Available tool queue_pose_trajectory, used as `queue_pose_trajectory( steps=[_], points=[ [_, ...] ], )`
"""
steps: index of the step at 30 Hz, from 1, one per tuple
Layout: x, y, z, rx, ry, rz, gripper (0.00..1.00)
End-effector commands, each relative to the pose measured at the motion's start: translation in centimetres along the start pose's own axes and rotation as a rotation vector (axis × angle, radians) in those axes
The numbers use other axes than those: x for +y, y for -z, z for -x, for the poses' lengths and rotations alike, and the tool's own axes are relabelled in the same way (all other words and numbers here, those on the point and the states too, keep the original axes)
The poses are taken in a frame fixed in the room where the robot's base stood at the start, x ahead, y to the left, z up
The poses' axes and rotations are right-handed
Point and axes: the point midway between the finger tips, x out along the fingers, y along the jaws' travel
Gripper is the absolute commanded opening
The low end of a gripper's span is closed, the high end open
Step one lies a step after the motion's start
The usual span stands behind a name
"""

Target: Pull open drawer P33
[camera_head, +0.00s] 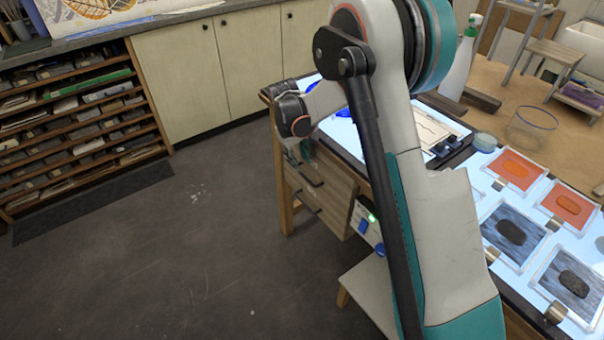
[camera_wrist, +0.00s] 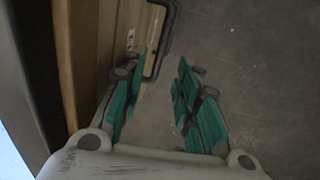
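My gripper (camera_wrist: 162,62) is open, its two teal fingers spread apart in the wrist view. A dark bar handle (camera_wrist: 172,32) on a wooden drawer front (camera_wrist: 104,35) reaches down into the gap between the fingers, nearer the left one. Contact cannot be told. A small pale label (camera_wrist: 130,39) beside the handle is too small to read, so I cannot tell if this is P33. In the head view, wooden drawers (camera_head: 338,190) with dark handles sit under the bench and look closed. My arm hides part of them; a bit of teal gripper (camera_head: 306,149) shows beside the upper drawer.
A lit bench top with framed glass panels (camera_head: 515,170) lies at the right, with a spray bottle (camera_head: 460,65) behind. A low pale stool or step (camera_head: 372,290) stands below the drawers. The dark floor (camera_head: 180,250) to the left is clear, before a shelf rack (camera_head: 75,115).

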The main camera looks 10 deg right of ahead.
Motion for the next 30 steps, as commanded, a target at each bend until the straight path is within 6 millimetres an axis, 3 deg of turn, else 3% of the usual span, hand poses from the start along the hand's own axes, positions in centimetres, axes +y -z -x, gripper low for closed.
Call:
queue_pose_trajectory(
  steps=[3, 9, 23, 27, 30],
  points=[
    [-0.1, 0.0, -2.6, 0.000, 0.000, 0.000, 0.30],
    [-0.1, 0.0, -5.2, 0.001, 0.000, 0.001, 0.30],
    [0.0, 0.0, -6.2, 0.001, 0.000, 0.001, 0.30],
    [0.0, 0.0, -6.2, 0.001, 0.000, 0.001, 0.00],
    [0.0, 0.0, -6.2, 0.001, 0.000, 0.001, 0.00]
  ],
)
